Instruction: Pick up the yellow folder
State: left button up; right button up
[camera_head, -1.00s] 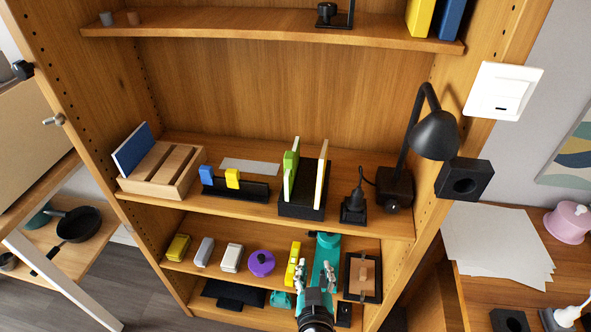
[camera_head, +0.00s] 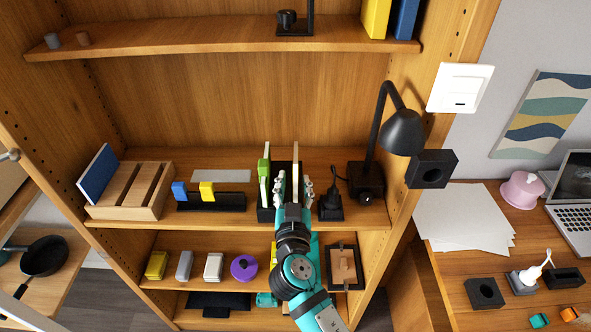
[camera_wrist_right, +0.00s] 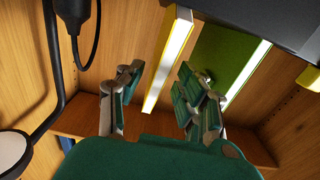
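A thin upright folder (camera_head: 296,156), pale in the head view, stands in a black holder (camera_head: 265,214) on the middle shelf. The right wrist view, which is upside down, shows its yellow edge and white pages (camera_wrist_right: 168,58). A green folder (camera_head: 264,168) stands beside it on the left. My right gripper (camera_head: 294,187) is in front of the yellow folder, fingers open and pointing at it. In the right wrist view, the folder appears in the gap between the fingers (camera_wrist_right: 158,98); no finger visibly touches it. My left gripper is not in view.
A black lamp (camera_head: 403,132) and a black plug (camera_head: 331,206) stand close on the right. A wooden rack (camera_head: 150,190) and a black holder with blue and yellow pieces (camera_head: 225,203) are on the left. Another yellow folder (camera_head: 376,16) and a blue one (camera_head: 405,18) stand on the top shelf.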

jog(key=shift+w+d+r+p, duration=0.1)
jog(key=shift+w+p, duration=0.2)
jog(key=shift+w, duration=0.3)
jog(key=w+p, duration=0.1)
jog(key=w, duration=0.2)
jog(key=shift+w+d, duration=0.1)
jog(key=shift+w, duration=0.2)
jog(key=shift+w+f, duration=0.2)
jog(key=shift+w, duration=0.25)
grip_shut()
jog(key=shift+r, duration=0.1)
